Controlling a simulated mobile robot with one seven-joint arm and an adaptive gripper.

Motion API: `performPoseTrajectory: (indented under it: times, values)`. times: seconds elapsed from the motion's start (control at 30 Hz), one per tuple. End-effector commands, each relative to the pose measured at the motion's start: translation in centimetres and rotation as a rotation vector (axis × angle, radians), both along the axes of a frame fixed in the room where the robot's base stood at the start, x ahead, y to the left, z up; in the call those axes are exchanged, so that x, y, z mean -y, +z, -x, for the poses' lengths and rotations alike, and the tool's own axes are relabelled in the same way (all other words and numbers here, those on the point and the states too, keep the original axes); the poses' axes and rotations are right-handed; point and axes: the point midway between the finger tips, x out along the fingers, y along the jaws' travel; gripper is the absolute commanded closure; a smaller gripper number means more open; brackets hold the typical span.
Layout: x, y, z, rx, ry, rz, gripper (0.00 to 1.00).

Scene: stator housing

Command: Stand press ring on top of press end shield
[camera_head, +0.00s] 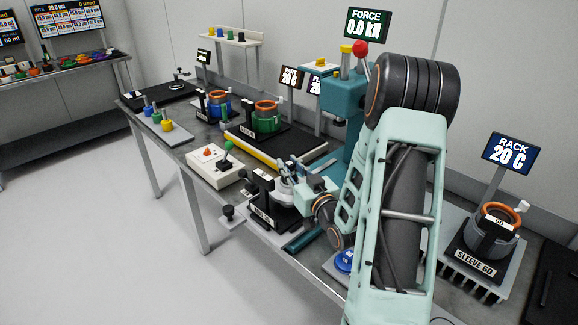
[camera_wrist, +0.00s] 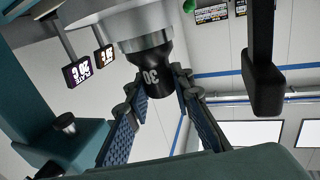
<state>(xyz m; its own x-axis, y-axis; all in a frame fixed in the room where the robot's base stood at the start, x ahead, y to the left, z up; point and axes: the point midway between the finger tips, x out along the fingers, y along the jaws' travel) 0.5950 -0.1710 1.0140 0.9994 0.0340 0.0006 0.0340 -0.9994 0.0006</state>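A grey disc-shaped part (camera_wrist: 110,18) with a black stem marked 30 (camera_wrist: 155,75) fills the upper middle of the wrist view, which appears upside down. I cannot be sure it is the press ring. My gripper (camera_wrist: 163,88) has its two blue-padded fingers on either side of the stem's narrow end. Contact on both sides is not clear. In the head view my gripper (camera_head: 298,187) is level, beside a grey part (camera_head: 286,182) near a black labelled stand (camera_head: 259,195). My arm hides much of the press (camera_head: 341,98). I cannot make out the press end shield.
A box with a green-topped lever (camera_head: 219,166) stands left of the stand. Green (camera_head: 266,119) and blue (camera_head: 217,105) housings stand behind. A sleeve rack (camera_head: 480,250) is at right. The force display (camera_head: 367,23) reads 0.0. The floor in front is clear.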

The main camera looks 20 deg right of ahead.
Motion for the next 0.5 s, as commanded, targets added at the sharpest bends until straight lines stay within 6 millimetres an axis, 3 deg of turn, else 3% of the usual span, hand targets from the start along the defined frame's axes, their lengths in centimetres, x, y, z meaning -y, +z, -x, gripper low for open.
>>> performPoseTrajectory:
  times: [0.13, 0.5]
  values:
    - [-0.02, 0.00, 0.00, -0.001, 0.000, 0.000, 0.62]
    - [-0.01, 0.33, -0.01, -0.001, 0.000, -0.001, 0.62]
